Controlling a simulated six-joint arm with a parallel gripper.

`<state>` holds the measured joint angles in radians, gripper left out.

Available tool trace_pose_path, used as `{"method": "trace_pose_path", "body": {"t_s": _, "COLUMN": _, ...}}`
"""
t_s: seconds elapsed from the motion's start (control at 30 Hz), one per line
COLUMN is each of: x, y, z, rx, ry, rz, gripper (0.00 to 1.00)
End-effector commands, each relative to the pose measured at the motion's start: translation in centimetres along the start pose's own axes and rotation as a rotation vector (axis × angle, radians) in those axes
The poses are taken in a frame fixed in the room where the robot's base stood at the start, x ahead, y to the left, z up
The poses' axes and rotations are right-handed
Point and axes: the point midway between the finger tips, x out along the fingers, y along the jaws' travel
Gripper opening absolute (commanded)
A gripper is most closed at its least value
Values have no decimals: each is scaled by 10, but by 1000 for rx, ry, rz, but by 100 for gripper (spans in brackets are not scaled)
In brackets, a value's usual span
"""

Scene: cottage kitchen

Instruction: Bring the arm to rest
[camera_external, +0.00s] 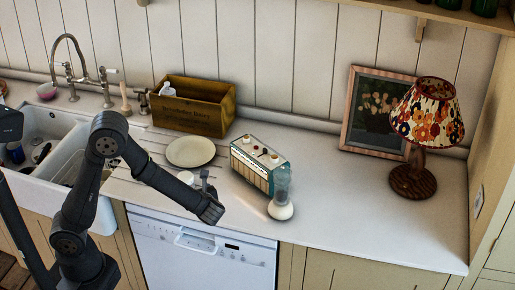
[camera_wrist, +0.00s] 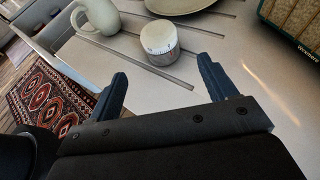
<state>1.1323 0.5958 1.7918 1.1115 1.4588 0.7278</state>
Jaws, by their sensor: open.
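My gripper (camera_external: 206,182) is above the front part of the worktop (camera_external: 345,205), over the dishwasher's edge, in the external view. In the wrist view my gripper (camera_wrist: 163,80) has its two dark fingers spread wide apart. Nothing is between them. A white and grey kitchen timer (camera_wrist: 160,38) stands on the worktop beyond the fingertips, apart from them. A pale mug (camera_wrist: 98,15) stands to its left. My arm is bent at the elbow, reaching in from the left in the external view.
A plate (camera_external: 190,151) lies behind my gripper. A green and cream radio (camera_external: 258,165) and a white-based object with a grey translucent top (camera_external: 281,208) stand to the right. A wooden crate (camera_external: 190,108) is behind, the sink (camera_external: 45,185) left. The right-hand worktop before the lamp (camera_external: 425,112) is clear.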

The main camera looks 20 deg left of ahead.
Motion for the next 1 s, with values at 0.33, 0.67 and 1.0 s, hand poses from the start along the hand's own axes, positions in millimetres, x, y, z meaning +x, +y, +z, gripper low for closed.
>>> {"method": "trace_pose_path", "body": {"t_s": 0.33, "x": 72, "y": 1, "z": 0, "rx": 1, "ry": 1, "rz": 5, "gripper": 77}}
{"method": "trace_pose_path", "body": {"t_s": 0.67, "x": 86, "y": 0, "z": 20, "rx": -4, "ry": 1, "rz": -2, "gripper": 77}}
{"method": "trace_pose_path", "body": {"t_s": 1.0, "x": 80, "y": 0, "z": 32, "rx": 0, "ry": 0, "rz": 0, "gripper": 77}}
